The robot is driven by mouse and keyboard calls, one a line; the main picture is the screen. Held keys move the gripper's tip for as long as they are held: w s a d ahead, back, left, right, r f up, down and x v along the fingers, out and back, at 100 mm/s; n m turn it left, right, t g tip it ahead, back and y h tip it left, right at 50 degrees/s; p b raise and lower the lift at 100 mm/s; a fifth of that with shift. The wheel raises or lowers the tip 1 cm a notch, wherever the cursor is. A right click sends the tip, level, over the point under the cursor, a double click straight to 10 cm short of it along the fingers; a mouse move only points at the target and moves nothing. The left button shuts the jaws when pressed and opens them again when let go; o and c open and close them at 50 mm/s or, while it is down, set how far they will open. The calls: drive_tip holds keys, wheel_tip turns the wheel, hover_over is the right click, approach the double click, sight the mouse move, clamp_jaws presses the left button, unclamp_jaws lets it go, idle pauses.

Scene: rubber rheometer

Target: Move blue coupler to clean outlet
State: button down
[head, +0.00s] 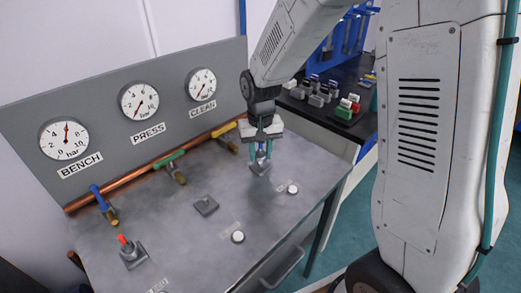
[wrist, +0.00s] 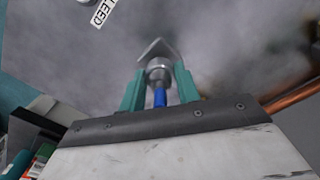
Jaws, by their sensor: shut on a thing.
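My gripper (head: 262,150) is shut on the blue coupler (wrist: 160,97), with a teal finger on each side of it. In the head view the fingers hide most of the coupler. It is over a square grey metal base (head: 260,168) on the right part of the bench, below the CLEAN gauge (head: 201,84). In the wrist view the coupler's metal end meets or nearly meets the fitting on that base (wrist: 157,50); I cannot tell whether it is seated. Another square base (head: 206,205) stands empty in the middle.
The BENCH gauge (head: 64,139) needle points up; the PRESS gauge (head: 139,101) needle points low. Blue (head: 97,194), green (head: 170,158) and yellow (head: 224,129) valve handles line the copper pipe. White buttons (head: 237,236) (head: 292,189) sit near the front edge.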

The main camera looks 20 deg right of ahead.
drive_tip(key=shift+f, duration=0.9)
drive_tip(key=c, duration=0.9)
unclamp_jaws()
drive_tip(key=shift+r, duration=2.5)
